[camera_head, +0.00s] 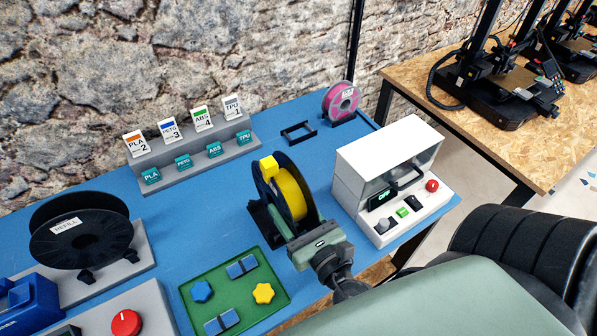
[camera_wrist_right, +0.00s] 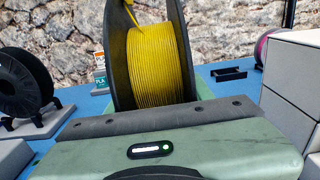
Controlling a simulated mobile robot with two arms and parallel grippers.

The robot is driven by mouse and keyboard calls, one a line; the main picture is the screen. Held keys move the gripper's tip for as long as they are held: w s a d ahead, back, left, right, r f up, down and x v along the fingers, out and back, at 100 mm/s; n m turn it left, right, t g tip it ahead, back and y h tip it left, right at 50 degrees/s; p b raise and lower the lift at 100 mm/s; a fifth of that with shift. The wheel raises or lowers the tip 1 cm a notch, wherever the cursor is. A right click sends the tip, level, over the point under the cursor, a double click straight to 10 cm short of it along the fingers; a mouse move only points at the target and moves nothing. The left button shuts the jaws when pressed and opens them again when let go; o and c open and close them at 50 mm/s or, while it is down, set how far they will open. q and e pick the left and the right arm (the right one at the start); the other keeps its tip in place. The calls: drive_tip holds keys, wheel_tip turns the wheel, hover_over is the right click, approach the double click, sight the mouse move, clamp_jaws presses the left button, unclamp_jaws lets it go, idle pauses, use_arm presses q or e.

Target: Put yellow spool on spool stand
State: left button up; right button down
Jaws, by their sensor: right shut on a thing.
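The yellow spool (camera_head: 291,192), yellow filament between black flanges, stands upright near the middle of the blue table. It fills the centre of the right wrist view (camera_wrist_right: 158,65). My right gripper (camera_head: 304,228) comes from the lower right and is shut on the yellow spool. A black stand-like part (camera_head: 260,222) shows at the spool's lower left; I cannot tell whether the spool rests in it. An empty low black frame (camera_head: 298,132) lies farther back. My left gripper is not in view.
A white box with a clear lid (camera_head: 385,165) stands close on the right. A pink spool (camera_head: 341,101) stands behind. A labelled grey rack (camera_head: 195,160), a black refill spool (camera_head: 85,236) and a green tray (camera_head: 232,295) are left and in front.

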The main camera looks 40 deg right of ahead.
drive_tip(key=w+p, duration=0.1)
drive_tip(key=w, duration=0.3)
drive_tip(key=shift+w+d+r, duration=0.1)
drive_tip(key=shift+w, duration=0.25)
drive_tip(key=shift+f+b, duration=1.2)
drive_tip(key=shift+f, duration=0.3)
drive_tip(key=c, duration=0.7)
unclamp_jaws()
drive_tip(key=shift+o, duration=0.9)
drive_tip(key=shift+s+f, duration=0.1)
drive_tip(key=shift+f, duration=0.05)
drive_tip(key=s+b, duration=0.1)
drive_tip(key=s, duration=0.2)
drive_tip(key=s+b, duration=0.1)
drive_tip(key=s, duration=0.3)
drive_tip(key=shift+a+b, duration=0.2)
drive_tip(key=shift+b, duration=0.15)
drive_tip(key=shift+s, duration=0.35)
